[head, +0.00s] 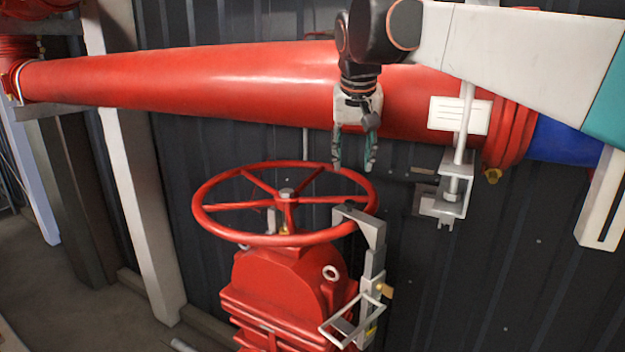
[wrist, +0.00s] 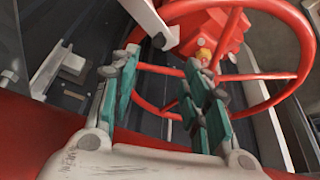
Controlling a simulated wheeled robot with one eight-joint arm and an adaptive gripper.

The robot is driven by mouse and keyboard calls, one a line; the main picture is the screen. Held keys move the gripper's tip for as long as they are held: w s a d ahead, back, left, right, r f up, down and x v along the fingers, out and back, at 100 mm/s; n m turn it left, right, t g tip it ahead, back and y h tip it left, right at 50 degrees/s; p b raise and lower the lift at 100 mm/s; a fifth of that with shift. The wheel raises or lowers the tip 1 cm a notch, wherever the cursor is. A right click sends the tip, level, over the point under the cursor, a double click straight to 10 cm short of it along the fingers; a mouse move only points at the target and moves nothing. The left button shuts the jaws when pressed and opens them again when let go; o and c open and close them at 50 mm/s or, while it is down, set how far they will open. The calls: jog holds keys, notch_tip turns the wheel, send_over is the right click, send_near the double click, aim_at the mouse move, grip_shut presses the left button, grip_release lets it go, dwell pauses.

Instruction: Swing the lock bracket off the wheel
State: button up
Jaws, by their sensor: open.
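The red handwheel (head: 285,203) lies level on top of the red valve body (head: 285,270). The grey lock bracket (head: 368,228) stands at the wheel's right side, with its top arm over the rim. In the wrist view, the bracket (wrist: 148,18) shows at the top, against the wheel rim (wrist: 295,30). My gripper (head: 354,166) points down above the wheel's far right rim, apart from the bracket. In the wrist view, my gripper (wrist: 160,68) has its green-padded fingers apart with nothing between them. A wire handle-like frame (head: 350,322) shows low on the bracket.
A large red pipe (head: 200,85) runs behind and above the wheel, close to my gripper. A grey clamp fixture (head: 450,195) hangs to the right of the bracket. A pale post (head: 145,200) stands left. Open space lies between bracket and clamp.

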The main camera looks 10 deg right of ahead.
jog(key=p, duration=0.2)
send_near(350, 201)
jog(key=x, duration=0.8)
grip_shut()
